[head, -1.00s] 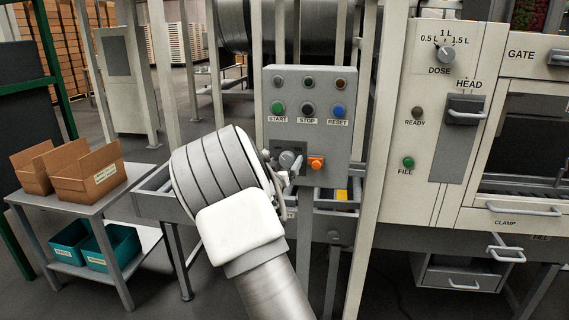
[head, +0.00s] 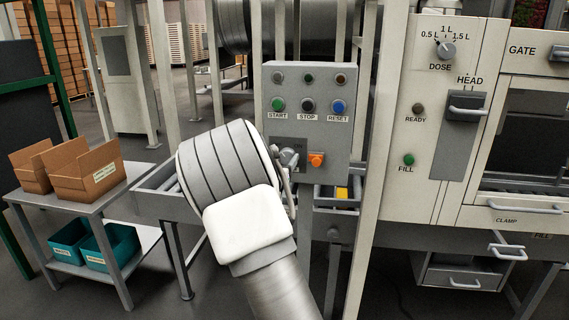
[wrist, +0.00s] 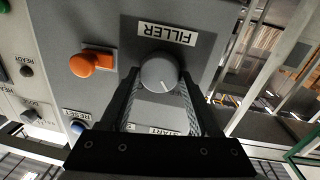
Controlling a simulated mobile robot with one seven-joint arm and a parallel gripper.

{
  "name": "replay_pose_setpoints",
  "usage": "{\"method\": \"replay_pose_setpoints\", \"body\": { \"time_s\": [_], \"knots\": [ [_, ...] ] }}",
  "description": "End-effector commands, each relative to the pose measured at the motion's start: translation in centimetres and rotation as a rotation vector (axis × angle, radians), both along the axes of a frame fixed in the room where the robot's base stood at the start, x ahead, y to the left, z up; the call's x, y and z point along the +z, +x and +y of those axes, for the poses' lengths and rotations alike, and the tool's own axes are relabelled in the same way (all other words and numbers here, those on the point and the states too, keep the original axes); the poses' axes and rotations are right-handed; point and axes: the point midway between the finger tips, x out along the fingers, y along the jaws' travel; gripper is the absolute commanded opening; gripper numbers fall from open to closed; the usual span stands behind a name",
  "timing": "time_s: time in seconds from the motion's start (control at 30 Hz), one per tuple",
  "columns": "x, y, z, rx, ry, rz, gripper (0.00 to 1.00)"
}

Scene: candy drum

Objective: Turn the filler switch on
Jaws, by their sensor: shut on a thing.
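The filler switch is a round grey knob (wrist: 159,72) with a pale pointer line, under the FILLER label (wrist: 167,34), which appears upside down in the wrist view. In the head view the knob (head: 289,157) shows at the lower left of the grey control box (head: 340,75), partly hidden by my wrist. My gripper (wrist: 158,88) has one finger on each side of the knob and is shut on it. The gripper (head: 288,172) is mostly hidden behind my wrist in the head view.
An orange switch (head: 316,160) sits close beside the knob. START (head: 278,105), STOP (head: 308,106) and RESET (head: 338,106) buttons are above. An upright post (head: 366,150) stands right of the box. A conveyor (head: 155,185) runs below and left.

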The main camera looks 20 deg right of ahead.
Motion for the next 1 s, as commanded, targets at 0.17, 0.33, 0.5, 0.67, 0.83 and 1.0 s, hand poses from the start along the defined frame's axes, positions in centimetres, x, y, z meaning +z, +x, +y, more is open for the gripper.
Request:
{"method": "replay_pose_setpoints", "body": {
  "time_s": [0.17,0.33,0.5,0.67,0.83,1.0],
  "knots": [
    [-0.41,-0.05,-0.10,-0.001,0.118,-0.081,0.07],
    [-0.38,-0.11,-0.19,-0.001,0.250,-0.171,0.07],
    [-0.35,-0.15,-0.25,-0.002,0.384,-0.262,0.07],
    [-0.34,-0.20,-0.31,-0.001,0.510,-0.346,0.07],
    [-0.34,-0.24,-0.36,-0.001,0.645,-0.436,0.07],
    [-0.35,-0.28,-0.41,-0.001,0.779,-0.527,0.07]
  ]
}}
